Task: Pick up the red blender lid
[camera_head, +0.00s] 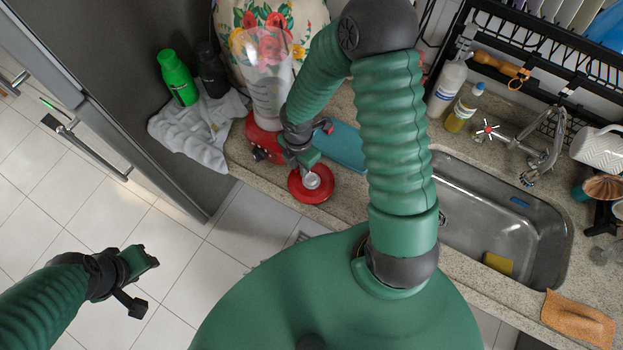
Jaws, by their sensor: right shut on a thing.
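The red blender lid (311,190) is a round red disc with a pale round centre, at the front edge of the counter in the head view. My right gripper (305,166) is at its far side and is shut on it. The fingertips are partly hidden by the wrist. The blender, with a clear jug (265,75) and a red base (262,143), stands behind and left of the lid. My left gripper (140,283) is over the tiled floor at lower left, apart from everything, with its two fingers spread and nothing between them.
A teal board (342,147) is right of the lid. The steel sink (500,235) and black rack (545,65) are at right. The fridge (120,100) borders the left.

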